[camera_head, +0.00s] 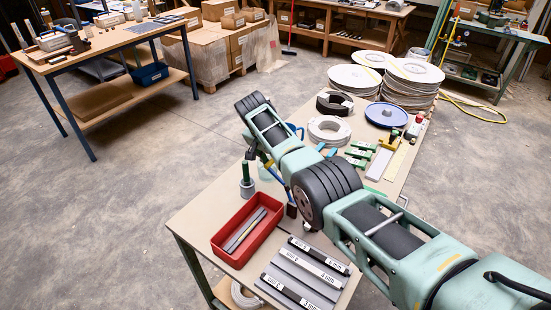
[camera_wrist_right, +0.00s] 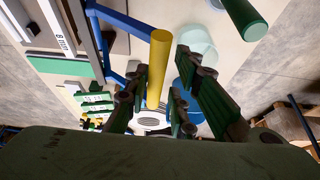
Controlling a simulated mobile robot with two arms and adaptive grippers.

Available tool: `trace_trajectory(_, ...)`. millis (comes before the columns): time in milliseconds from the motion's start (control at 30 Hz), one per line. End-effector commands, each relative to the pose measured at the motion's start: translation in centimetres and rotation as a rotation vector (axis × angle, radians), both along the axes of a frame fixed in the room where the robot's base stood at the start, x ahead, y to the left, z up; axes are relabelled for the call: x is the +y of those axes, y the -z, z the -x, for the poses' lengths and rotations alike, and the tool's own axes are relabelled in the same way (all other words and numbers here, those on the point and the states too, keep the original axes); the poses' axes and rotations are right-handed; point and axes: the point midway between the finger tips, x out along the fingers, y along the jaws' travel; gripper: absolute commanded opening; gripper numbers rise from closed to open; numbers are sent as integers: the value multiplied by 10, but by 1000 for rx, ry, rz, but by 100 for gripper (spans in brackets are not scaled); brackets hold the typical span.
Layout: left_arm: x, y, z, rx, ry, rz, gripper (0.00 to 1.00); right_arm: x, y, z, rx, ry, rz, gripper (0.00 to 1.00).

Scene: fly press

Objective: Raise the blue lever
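The blue lever (camera_wrist_right: 117,14) shows in the right wrist view as blue bars with a yellow round grip (camera_wrist_right: 158,62). My right gripper (camera_wrist_right: 160,80) is open, and in that view the yellow grip appears between its green-padded fingers, with gaps on both sides. I cannot tell how deep the grip sits between them. In the head view my right arm comes in from the right and hides most of the lever. Small blue and yellow parts show below the right gripper (camera_head: 262,158). My left gripper is not in view.
A green-handled tool (camera_head: 246,180) stands by the red tray (camera_head: 226,240); its green end (camera_wrist_right: 243,18) is near the fingers in the wrist view. Labelled bars (camera_head: 300,275) lie at the front.

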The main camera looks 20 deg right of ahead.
Motion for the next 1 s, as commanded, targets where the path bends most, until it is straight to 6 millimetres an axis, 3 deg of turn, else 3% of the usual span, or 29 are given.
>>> trace_trajectory(367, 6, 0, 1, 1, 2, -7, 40, 0, 4, 3, 13, 0, 0, 32)
trace_trajectory(567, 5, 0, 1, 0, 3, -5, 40, 4, -4, 5, 11, -2, 0, 32)
trace_trajectory(733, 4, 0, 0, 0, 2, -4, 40, 10, -22, 9, 8, -1, -3, 32)
trace_trajectory(1000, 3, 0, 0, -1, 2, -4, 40, 28, -74, 21, 8, -1, -2, 32)
